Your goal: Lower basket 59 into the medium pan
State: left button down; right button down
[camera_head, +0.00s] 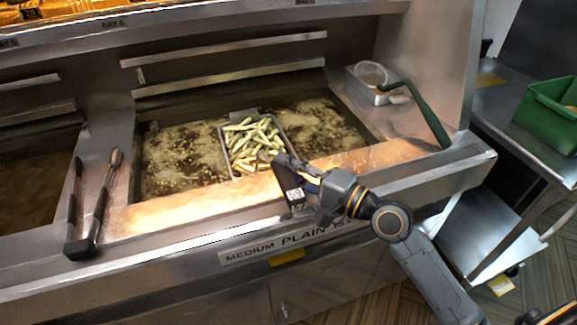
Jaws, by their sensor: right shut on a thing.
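The basket (231,171) is a wire basket full of pale chips (254,142). It sits in the bubbling oil of the medium pan (180,157), near the pan's middle; how deep it is cannot be told. My right gripper (290,172) is at the pan's front edge, shut on the basket's handle end, which carries a small white tag (296,196). The gripper hides part of the handle. My left gripper is not in view.
Black-handled tongs (103,197) lie on the ledge left of the pan. A metal container (371,86) and a green-handled tool (424,112) are at the pan's right. A green crate (549,112) stands on the side table. Another pan (35,180) is at the left.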

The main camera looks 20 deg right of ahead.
jog(key=c, duration=1.1)
grip_release()
jog(key=shift+c, duration=0.2)
jog(key=shift+o, duration=0.2)
jog(key=shift+f, duration=0.1)
jog(key=shift+s, duration=0.1)
jog(key=v, duration=1.2)
